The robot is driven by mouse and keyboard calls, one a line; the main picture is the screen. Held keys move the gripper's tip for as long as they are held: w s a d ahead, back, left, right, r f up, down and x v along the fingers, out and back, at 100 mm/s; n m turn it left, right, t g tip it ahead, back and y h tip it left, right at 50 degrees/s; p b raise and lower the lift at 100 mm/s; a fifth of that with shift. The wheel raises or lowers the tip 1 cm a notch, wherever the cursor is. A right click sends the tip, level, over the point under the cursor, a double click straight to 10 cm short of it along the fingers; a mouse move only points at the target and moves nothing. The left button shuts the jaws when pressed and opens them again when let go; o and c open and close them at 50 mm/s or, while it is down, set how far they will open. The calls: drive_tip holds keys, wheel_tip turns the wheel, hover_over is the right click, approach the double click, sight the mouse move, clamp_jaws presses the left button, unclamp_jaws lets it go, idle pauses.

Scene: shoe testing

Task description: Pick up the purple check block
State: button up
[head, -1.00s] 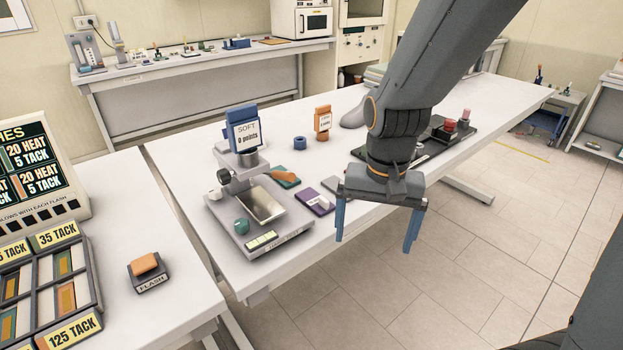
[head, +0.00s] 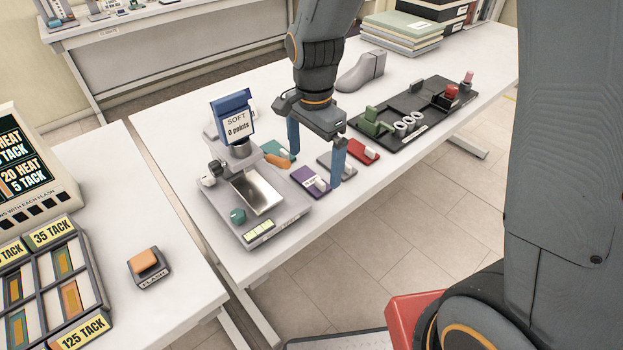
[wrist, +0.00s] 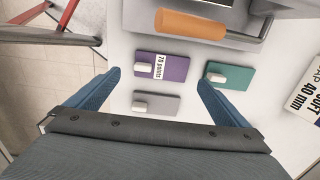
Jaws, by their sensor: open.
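The purple check block (head: 304,176) is a flat plate with a white knob and a label. It lies on the white table just right of the tester. In the wrist view the purple block (wrist: 177,68) is at the centre, and its label reads "70 points". My gripper (head: 315,170) is open and empty, pointing down above the blocks. In the wrist view its blue fingers (wrist: 159,79) spread wide, with the purple block between and slightly beyond their tips. I see no contact with the block.
A green block (wrist: 232,76) and a grey block (wrist: 157,105) lie close to the purple one. A red block (head: 364,150) is farther right. The tester (head: 262,218) with its orange handle (head: 278,161) stands close at left. A black tray (head: 420,120) lies beyond.

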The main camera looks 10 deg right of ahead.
sight(311, 178)
drive_tip(key=shift+w+f+p, duration=0.1)
drive_tip(key=shift+f+p, duration=0.4)
drive_tip(key=shift+f, duration=1.45)
drive_tip(key=c, duration=1.2)
drive_tip(key=shift+o, duration=0.2)
drive_tip(key=shift+r, duration=0.1)
